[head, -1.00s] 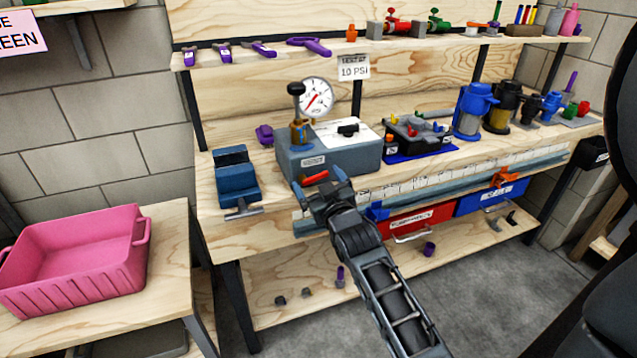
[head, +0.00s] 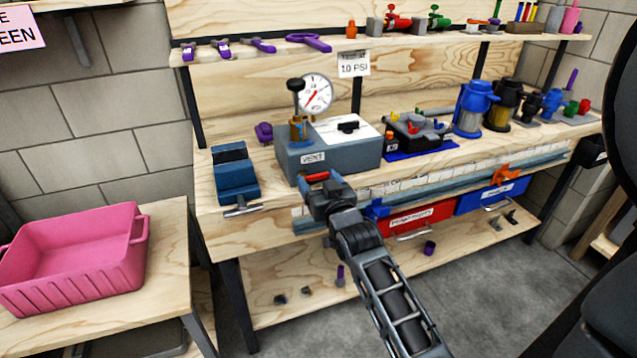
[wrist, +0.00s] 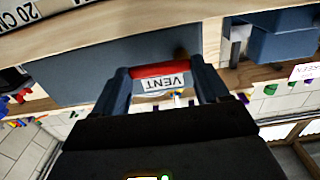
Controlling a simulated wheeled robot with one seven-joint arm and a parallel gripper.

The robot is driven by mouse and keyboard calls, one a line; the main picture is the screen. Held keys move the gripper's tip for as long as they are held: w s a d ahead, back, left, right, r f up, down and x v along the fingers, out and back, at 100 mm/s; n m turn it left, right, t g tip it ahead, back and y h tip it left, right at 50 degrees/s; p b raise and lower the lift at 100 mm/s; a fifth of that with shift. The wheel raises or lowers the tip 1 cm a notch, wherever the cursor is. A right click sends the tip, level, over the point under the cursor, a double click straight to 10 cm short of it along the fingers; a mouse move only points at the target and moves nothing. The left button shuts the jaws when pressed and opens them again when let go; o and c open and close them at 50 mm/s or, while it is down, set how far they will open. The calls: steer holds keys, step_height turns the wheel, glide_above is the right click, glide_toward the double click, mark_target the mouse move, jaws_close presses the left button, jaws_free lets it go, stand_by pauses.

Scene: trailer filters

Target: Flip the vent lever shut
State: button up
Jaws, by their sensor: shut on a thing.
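The vent lever (head: 317,177) is a short red bar on the front of a blue-grey test box (head: 350,160), by a white VENT label (head: 312,158). In the wrist view the lever (wrist: 162,70) spans the space between my fingers, with the label (wrist: 166,82) showing upside down just below it. My gripper (head: 320,181) is at the box's front and shut on the lever, one finger at each end. The exact tilt of the lever is hard to tell.
A pressure gauge (head: 314,94) and a black-knobbed brass valve (head: 297,110) stand on the box. A blue vise (head: 235,177) is to its left and a black parts tray (head: 416,132) to its right. Red (head: 412,220) and blue bins hang below the bench edge.

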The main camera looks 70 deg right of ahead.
steer(key=o, duration=1.1)
steer(key=shift+c, duration=0.2)
steer(key=shift+a, duration=0.1)
steer(key=v, duration=0.7)
steer(key=shift+s+a, duration=0.2)
steer(key=shift+s, duration=0.1)
steer(key=shift+a, duration=0.1)
